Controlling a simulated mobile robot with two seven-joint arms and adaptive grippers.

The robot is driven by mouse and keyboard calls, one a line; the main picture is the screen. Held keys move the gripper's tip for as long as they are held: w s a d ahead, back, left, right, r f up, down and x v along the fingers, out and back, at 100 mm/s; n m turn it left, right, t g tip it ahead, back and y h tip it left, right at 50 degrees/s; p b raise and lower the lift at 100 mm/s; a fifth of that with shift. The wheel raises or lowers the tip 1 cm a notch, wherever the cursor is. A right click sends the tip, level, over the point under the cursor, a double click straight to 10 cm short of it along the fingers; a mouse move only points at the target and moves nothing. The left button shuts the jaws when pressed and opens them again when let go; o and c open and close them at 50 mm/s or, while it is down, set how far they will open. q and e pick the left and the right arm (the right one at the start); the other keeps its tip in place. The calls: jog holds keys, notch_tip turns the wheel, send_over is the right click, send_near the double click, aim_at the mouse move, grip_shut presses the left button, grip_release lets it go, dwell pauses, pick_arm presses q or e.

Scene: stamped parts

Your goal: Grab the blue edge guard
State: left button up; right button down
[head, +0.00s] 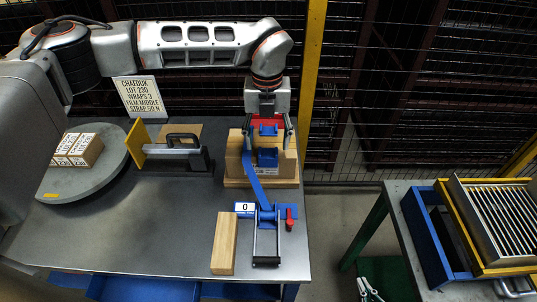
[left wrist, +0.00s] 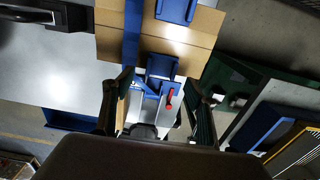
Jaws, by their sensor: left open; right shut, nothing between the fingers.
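A tan carton (head: 287,166) stands on the table with a blue strap (head: 251,166) over it. Two blue edge guards show: the nearer one (head: 268,158) at the carton's front edge, the farther one (head: 268,130) behind it. In the left wrist view the nearer guard (left wrist: 162,66) appears between the fingertips and the other guard (left wrist: 176,10) lies at the top edge. My left gripper (head: 268,138) points down over the carton, open, its fingers on either side; contact cannot be told.
A strap tensioner (head: 266,218) with a red lever (head: 289,218) and a wooden block (head: 224,243) are in front of the carton. A black-handled tool (head: 180,150), yellow plate (head: 136,146) and round turntable (head: 85,185) stand left. A second table holds blue and yellow trays right.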

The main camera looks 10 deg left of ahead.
aim_at(268, 154)
pick_arm(q)
jog(key=shift+w+f, duration=0.2)
jog(key=shift+f, duration=1.5)
jog(key=c, duration=1.2)
jog(key=shift+r, duration=0.15)
